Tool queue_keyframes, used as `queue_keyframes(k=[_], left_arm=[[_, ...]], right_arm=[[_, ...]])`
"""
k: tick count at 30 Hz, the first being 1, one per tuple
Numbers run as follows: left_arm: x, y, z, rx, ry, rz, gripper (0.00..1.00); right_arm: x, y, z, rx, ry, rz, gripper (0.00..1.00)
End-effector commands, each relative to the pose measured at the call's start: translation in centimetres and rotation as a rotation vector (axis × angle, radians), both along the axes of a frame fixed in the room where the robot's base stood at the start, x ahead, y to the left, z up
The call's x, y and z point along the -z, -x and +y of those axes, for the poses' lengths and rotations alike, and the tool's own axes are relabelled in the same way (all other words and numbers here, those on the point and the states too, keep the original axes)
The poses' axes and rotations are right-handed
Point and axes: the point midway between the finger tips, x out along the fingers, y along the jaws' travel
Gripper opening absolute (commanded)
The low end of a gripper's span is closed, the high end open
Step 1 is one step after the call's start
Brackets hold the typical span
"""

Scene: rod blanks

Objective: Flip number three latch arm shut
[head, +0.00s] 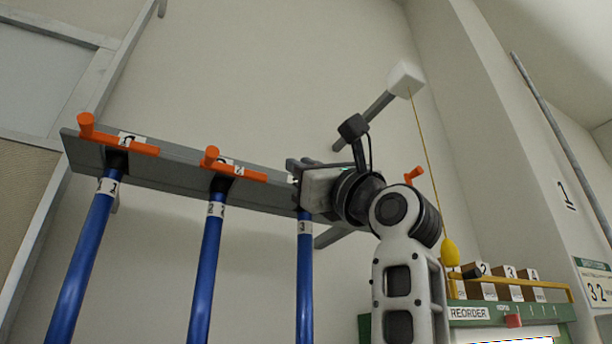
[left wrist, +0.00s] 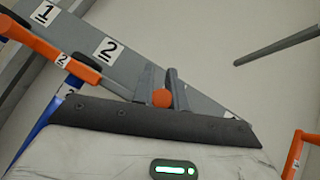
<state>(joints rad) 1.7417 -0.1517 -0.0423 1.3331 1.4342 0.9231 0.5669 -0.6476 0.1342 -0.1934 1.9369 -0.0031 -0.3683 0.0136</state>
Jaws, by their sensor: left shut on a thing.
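My left gripper (head: 297,172) is at the grey rack bar (head: 165,172), over the top of the blue rod marked 3 (head: 304,250). In the left wrist view the gripper (left wrist: 164,90) is shut on a round orange knob (left wrist: 162,97), seen end-on, which appears to be the number three latch arm. My right gripper is in neither view.
Blue rods one (head: 82,255) and two (head: 207,265) hang to the left. Another orange latch piece (head: 413,174) stands right of my wrist. A yellow cord with a yellow weight (head: 450,250) hangs from a white block (head: 405,79). A green-framed reorder shelf (head: 480,313) is at lower right.

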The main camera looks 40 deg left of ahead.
Motion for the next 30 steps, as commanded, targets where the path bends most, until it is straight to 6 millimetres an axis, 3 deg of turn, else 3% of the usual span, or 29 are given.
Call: queue_keyframes(k=[1, 3, 14, 20, 30], left_arm=[[0.1, -0.2, 0.0, 0.006, 0.0, 0.002, 0.2], [0.1, -0.2, 0.0, 0.005, 0.0, 0.003, 0.36], [0.4, -0.1, -0.4, 0.003, -0.002, 0.002, 0.36], [2.9, -0.1, -2.9, 0.006, -0.003, 0.004, 0.36], [8.2, 0.2, -8.9, 0.006, -0.001, 0.006, 0.36]], right_arm=[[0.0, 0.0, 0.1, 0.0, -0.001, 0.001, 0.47], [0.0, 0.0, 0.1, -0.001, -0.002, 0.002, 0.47], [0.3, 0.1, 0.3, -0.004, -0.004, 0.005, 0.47], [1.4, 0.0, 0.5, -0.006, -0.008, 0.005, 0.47], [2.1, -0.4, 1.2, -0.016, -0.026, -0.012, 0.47]])
